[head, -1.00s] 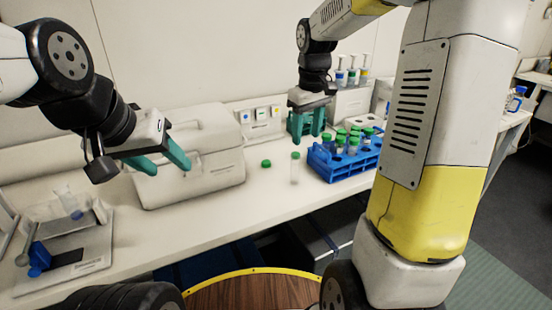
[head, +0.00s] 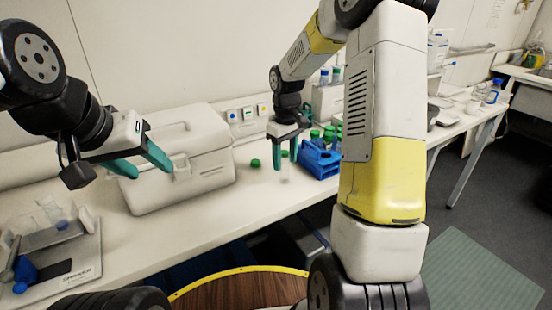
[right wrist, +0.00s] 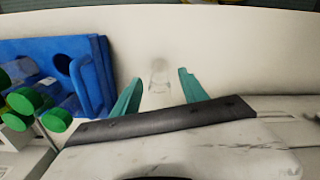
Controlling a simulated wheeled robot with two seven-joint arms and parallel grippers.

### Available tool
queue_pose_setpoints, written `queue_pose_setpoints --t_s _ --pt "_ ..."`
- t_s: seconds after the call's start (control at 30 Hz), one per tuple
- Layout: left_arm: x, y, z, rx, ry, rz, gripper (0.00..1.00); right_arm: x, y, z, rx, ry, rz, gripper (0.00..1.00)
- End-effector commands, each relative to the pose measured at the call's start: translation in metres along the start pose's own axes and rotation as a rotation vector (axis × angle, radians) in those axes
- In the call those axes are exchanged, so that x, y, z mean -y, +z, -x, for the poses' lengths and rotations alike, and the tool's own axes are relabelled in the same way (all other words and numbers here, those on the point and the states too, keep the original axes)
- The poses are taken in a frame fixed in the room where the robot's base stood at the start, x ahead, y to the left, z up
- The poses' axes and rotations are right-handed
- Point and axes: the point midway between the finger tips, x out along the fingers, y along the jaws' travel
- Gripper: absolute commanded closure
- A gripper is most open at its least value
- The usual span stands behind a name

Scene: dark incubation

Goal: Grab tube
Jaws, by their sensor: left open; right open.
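A clear tube (head: 285,175) with a green cap stands upright on the bench, just left of the blue rack (head: 319,163). My right gripper (head: 285,164) is open and points down at it, with its teal fingers on either side of the tube's upper part. In the right wrist view the faint clear tube (right wrist: 159,76) shows between the two open fingers (right wrist: 160,88); its cap cannot be made out there. My left gripper (head: 150,170) is open and empty in front of the white case.
A loose green cap (head: 255,163) lies left of the tube. The blue rack holds several green-capped tubes, close to the right gripper. A white case (head: 185,160) stands on the left, and a scale-like device (head: 60,255) at the front left.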

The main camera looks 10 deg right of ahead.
Motion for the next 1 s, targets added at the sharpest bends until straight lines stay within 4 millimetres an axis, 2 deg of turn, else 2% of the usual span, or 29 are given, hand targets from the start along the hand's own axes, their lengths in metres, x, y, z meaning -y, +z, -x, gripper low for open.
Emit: queue_pose_setpoints --t_s 0.17,0.43,0.77,1.0 --pt "0.0 0.0 0.0 0.0 0.0 0.0 0.49 0.0 0.0 0.0 0.0 0.001 0.0 0.49" --pt "0.0 0.0 0.0 0.0 0.0 0.0 0.49 0.0 0.0 0.0 -0.001 0.001 -0.001 1.0" --pt "0.0 0.0 0.0 0.0 0.0 0.0 0.49 0.0 0.0 0.001 -0.001 0.001 -0.001 1.0" --pt "0.0 0.0 0.0 0.0 0.0 0.0 0.49 -0.001 -0.001 0.019 -0.003 0.003 -0.001 1.0"
